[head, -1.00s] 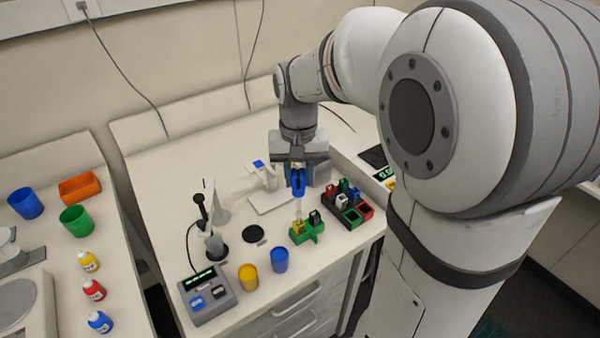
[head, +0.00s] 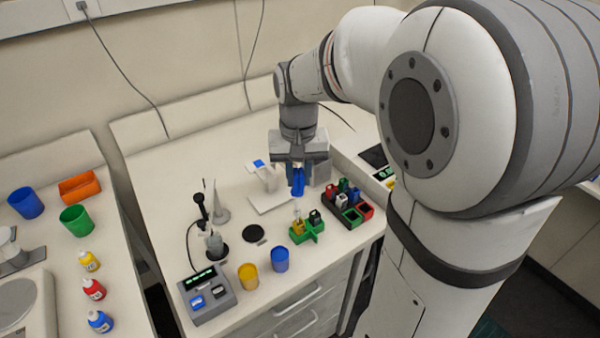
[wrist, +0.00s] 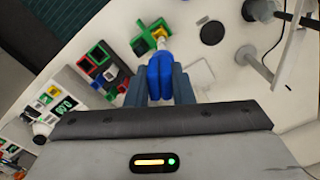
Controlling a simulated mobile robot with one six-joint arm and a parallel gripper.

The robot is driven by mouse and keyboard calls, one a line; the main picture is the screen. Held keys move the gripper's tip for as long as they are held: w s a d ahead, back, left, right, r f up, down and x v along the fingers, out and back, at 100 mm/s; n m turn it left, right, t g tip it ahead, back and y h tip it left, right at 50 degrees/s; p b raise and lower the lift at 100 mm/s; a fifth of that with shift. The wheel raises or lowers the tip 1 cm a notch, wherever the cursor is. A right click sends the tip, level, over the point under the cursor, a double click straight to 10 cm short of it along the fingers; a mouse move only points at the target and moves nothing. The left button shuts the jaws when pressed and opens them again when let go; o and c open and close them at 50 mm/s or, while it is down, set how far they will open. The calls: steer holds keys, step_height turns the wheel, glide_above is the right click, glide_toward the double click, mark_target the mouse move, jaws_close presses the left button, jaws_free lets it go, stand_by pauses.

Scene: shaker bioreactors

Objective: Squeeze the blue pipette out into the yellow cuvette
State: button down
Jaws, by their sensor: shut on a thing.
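My gripper (head: 297,176) is shut on the blue pipette (head: 298,184), whose blue bulb sits between the fingers. The pipette points down, and its pale tip is over or at the yellow cuvette (head: 298,227). The cuvette stands in a green holder (head: 308,237) beside a dark cuvette (head: 315,217). In the wrist view the blue pipette (wrist: 160,72) is between both fingers, and its tip meets the yellow cuvette (wrist: 158,34) at the green holder (wrist: 141,46). I cannot tell how deep the tip is inside the cuvette.
A rack of red, green and dark compartments (head: 350,208) with cuvettes stands right of the holder. A blue cup (head: 280,260) and a yellow cup (head: 248,277) stand in front. A device with a lit display (head: 207,294) is at front left. A white stand (head: 268,185) is behind.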

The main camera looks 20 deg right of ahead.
steer(key=shift+r, duration=0.15)
stand_by(0.4)
steer(key=shift+r+p, duration=1.55)
steer(key=shift+r, duration=0.35)
steer(key=shift+f, duration=0.1)
